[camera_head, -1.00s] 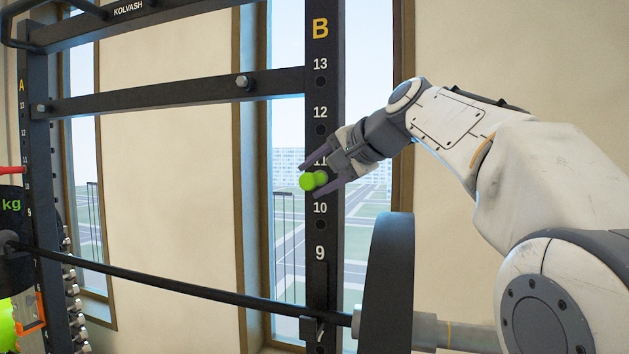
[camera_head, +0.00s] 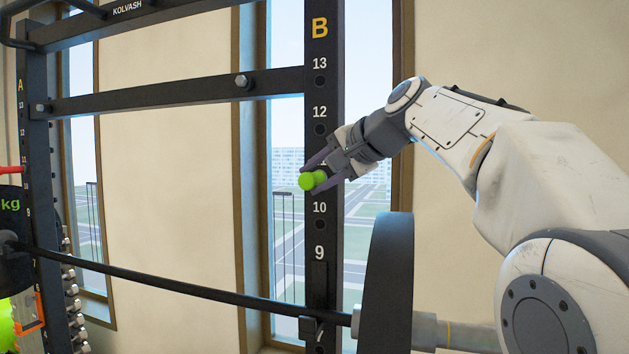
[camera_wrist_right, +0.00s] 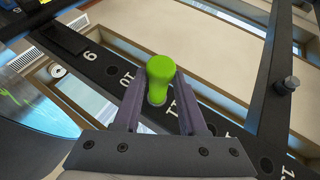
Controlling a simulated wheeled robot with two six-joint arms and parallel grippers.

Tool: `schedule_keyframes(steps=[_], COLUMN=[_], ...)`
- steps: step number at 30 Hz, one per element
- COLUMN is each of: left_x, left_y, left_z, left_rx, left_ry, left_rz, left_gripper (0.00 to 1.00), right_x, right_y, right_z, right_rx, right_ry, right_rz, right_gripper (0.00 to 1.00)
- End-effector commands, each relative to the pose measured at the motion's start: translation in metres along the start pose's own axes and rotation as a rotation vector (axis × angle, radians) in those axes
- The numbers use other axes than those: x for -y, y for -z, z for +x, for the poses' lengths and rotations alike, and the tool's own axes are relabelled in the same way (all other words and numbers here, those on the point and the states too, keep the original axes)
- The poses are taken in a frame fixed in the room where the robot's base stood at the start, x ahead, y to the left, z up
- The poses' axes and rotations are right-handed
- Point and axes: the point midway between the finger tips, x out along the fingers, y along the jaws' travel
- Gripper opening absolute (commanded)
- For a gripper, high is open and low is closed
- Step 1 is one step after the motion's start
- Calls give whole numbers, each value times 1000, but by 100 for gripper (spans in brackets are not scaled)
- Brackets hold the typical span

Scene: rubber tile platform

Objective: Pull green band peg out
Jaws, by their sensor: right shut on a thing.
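The green band peg (camera_head: 308,180) sticks out of upright B (camera_head: 321,275) of the rack, between the numbers 10 and 12. My right gripper (camera_head: 316,173) is shut on the green peg, with one purple finger above it and one below. In the right wrist view the green peg (camera_wrist_right: 159,77) stands between the two fingers of the right gripper (camera_wrist_right: 160,98), and its base is at the upright near the number 11. My left gripper is not in view.
A barbell (camera_head: 180,285) crosses low in front of the rack, with a black plate (camera_head: 390,285) below my right arm. A horizontal crossbar (camera_head: 170,97) joins upright B on the left. A red peg (camera_head: 12,170) shows at the far left.

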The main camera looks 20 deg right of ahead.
Motion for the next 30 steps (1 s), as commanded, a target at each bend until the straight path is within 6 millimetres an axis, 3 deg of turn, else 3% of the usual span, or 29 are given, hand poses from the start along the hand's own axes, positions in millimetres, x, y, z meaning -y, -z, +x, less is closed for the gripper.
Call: schedule_keyframes(steps=[14,30], left_x=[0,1], left_y=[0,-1], left_z=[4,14], left_rx=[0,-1], left_ry=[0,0], left_rz=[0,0], left_gripper=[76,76], right_x=[1,1], right_y=[-9,-37], right_z=[-5,-20], right_rx=[1,2], right_ry=[3,3], right_rz=[-1,-2], right_gripper=[0,0])
